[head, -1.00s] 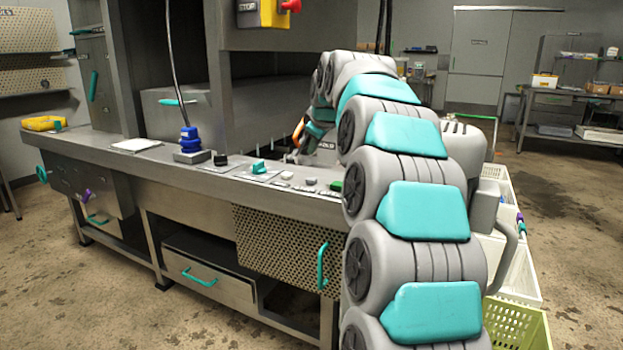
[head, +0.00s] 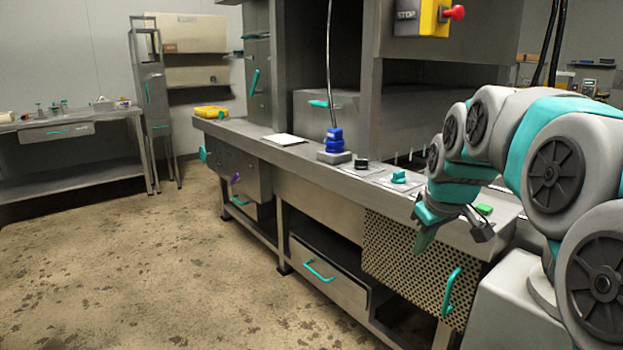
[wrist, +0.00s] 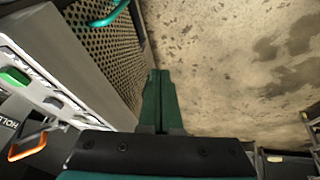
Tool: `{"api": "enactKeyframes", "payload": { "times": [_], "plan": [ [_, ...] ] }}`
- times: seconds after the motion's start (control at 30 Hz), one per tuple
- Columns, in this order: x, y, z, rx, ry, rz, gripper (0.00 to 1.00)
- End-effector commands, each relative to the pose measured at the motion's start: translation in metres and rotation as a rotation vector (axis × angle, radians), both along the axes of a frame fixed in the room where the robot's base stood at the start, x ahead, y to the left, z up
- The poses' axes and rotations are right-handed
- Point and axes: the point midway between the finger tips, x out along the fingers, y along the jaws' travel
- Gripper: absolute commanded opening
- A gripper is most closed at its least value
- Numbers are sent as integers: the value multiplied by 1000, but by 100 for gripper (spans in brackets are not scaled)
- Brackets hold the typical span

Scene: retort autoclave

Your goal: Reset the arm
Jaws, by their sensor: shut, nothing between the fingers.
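My arm reaches in from the right side of the head view. My gripper (head: 424,240) hangs in front of the counter's front edge, above the perforated panel, with its fingers pointing down. In the wrist view my gripper (wrist: 160,100) shows its two green fingers together with nothing between them. Floor lies beyond the fingertips. Nothing is held.
The steel counter (head: 290,152) carries a blue stacked beacon (head: 334,142), knobs and a green button (head: 484,209). The perforated panel (head: 405,262) has a teal handle (head: 452,292). A yellow tray (head: 212,112) sits at the far end. Open floor (head: 150,260) lies left.

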Motion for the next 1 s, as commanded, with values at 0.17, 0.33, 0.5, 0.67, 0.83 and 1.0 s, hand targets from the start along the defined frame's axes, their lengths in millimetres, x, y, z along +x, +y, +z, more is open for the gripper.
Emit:
{"api": "enactKeyframes", "payload": {
  "times": [0.17,0.33,0.5,0.67,0.83,1.0],
  "plan": [
    [-92,36,-51,42,169,-83,0],
    [-185,56,-98,62,322,-192,0],
    [-272,65,-140,57,460,-311,0],
    [-326,66,-164,46,541,-392,0],
    [-348,67,-173,42,574,-428,0],
    [-348,67,-173,42,575,-429,0]
  ]
}}
